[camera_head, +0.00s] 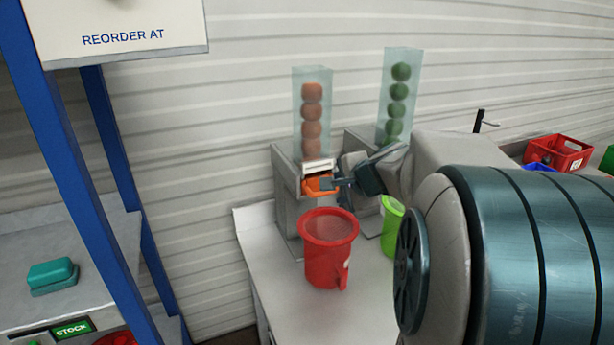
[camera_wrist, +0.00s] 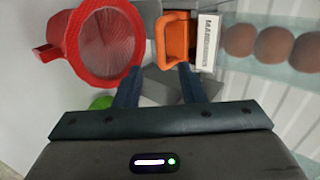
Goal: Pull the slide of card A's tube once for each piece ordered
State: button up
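A clear tube (camera_head: 312,105) with several orange-brown pieces stands on a grey dispenser. Below it are an orange slide handle (camera_head: 320,186) and a white label (camera_head: 319,166). My gripper (camera_head: 343,192) is just right of this handle in the head view. In the wrist view my gripper (camera_wrist: 158,80) has its fingers apart with no slide between them. The orange handle (camera_wrist: 174,42) lies beyond the right-hand finger; I cannot tell whether they touch. Another tube (camera_head: 399,95) holds several green pieces; its slide is hidden behind my gripper. Which tube is card A's, and any order, is not readable.
A red cup (camera_head: 329,250) stands on the pale counter (camera_head: 300,310) in front of the orange tube. A green cup (camera_head: 391,222) is partly hidden by my arm. A red crate (camera_head: 560,152) is at right. A blue-framed shelf holds a teal block (camera_head: 52,275).

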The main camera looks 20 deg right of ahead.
aim_at(326, 193)
jog(key=b+x, duration=0.3)
jog(key=x, duration=0.6)
jog(key=shift+s+f+b, duration=0.1)
jog(key=shift+f+b, duration=0.05)
jog(key=shift+b, duration=0.15)
jog(key=shift+w+f, duration=0.15)
jog(key=shift+w, duration=0.2)
grip_shut()
